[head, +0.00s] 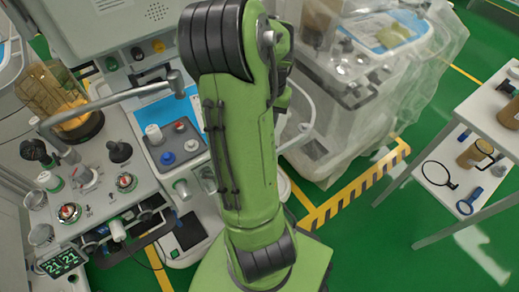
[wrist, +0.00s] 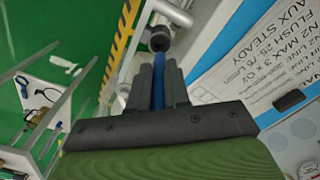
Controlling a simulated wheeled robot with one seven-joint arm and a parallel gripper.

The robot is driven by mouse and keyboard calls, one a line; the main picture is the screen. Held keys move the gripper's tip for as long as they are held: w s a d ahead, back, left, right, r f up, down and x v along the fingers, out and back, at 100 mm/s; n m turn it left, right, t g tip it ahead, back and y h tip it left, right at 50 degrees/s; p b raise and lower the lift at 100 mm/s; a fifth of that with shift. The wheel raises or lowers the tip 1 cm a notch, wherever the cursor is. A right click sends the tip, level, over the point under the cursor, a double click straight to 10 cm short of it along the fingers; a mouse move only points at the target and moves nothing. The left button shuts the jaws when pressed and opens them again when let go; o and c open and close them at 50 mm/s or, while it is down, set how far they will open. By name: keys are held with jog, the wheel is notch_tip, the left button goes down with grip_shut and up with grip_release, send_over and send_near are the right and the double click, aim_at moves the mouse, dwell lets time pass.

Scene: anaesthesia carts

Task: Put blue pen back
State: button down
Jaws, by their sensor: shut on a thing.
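In the wrist view my gripper (wrist: 159,70) is shut on the blue pen (wrist: 158,88). A grey round tube end (wrist: 159,40) lies just beyond the fingertips in the picture. I cannot tell whether the pen touches it. In the head view my green arm hides the gripper and the pen. I cannot make out a pen holder in either view.
The cart's blue worktop (head: 150,110) carries a grey tray (head: 174,147) with knobs. A bent metal rail (head: 120,98) crosses above the cart. A plastic-covered machine (head: 375,70) stands right of my arm, and a white side table (head: 478,112) farther right. Green floor (head: 350,215) lies between.

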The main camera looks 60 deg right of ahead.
notch_tip(320, 180, down, 8)
jog(key=shift+d+r+b, duration=0.15)
jog(key=shift+r+b, duration=0.05)
jog(key=shift+b, duration=0.85)
jog(key=shift+f, duration=0.2)
jog(key=c, duration=1.4)
grip_release()
jog(key=shift+r, duration=0.1)
